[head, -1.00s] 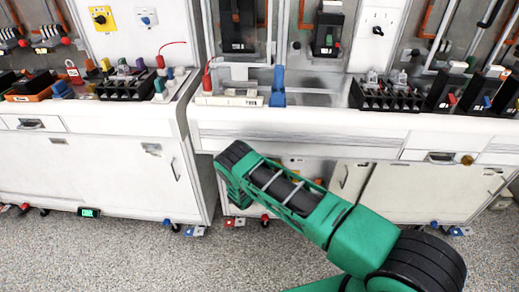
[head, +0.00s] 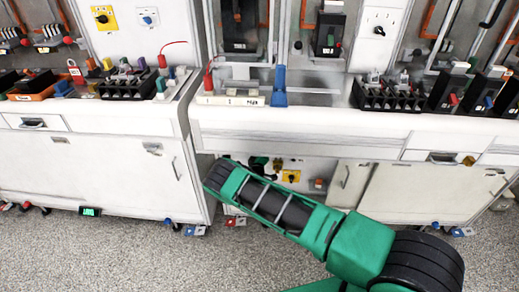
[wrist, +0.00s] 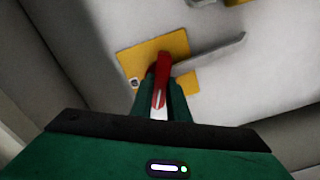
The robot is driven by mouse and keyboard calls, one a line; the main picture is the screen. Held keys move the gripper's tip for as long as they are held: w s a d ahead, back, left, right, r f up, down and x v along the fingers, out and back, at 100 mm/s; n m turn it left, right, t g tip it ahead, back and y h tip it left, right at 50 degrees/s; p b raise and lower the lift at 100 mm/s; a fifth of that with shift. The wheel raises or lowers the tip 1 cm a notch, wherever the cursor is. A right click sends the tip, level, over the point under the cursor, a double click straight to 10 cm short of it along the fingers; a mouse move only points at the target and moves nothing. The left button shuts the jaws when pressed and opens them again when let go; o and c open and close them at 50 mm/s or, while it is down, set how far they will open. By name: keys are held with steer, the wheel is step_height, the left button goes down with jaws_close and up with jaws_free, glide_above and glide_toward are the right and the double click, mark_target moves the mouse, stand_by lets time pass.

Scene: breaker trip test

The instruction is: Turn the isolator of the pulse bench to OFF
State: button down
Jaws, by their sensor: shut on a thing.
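In the wrist view, a red handle (wrist: 162,80) stands on a yellow plate (wrist: 150,57) fixed to a pale panel. My gripper (wrist: 162,92) is shut on the red handle, with its green fingers on either side of it. The fingers hide part of the plate, and no ON or OFF marking is readable. In the head view, my gripper is mostly hidden behind my forearm, by the open lower bay of the middle bench. A yellow switch plate with a black knob (head: 291,176) shows in that bay.
A grey bar (wrist: 215,50) juts out beside the gripped handle. Another yellow piece (wrist: 230,2) is cut off at the top of the wrist view. White cabinet doors (head: 100,180) flank the bay. The speckled floor (head: 130,260) in front is clear.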

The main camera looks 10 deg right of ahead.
steer(key=n, duration=0.1)
steer(key=a+n, duration=0.1)
steer(key=n, duration=0.1)
steer(key=shift+w+f, duration=0.1)
steer(key=shift+f, duration=0.05)
steer(key=shift+f+n, duration=0.15)
steer(key=shift+n, duration=1.15)
steer(key=shift+f, duration=0.1)
steer(key=c, duration=1.7)
jaws_free()
steer(key=shift+d, duration=0.25)
steer(key=v, duration=1)
steer(key=shift+s+a, duration=0.15)
steer(key=shift+s, duration=0.25)
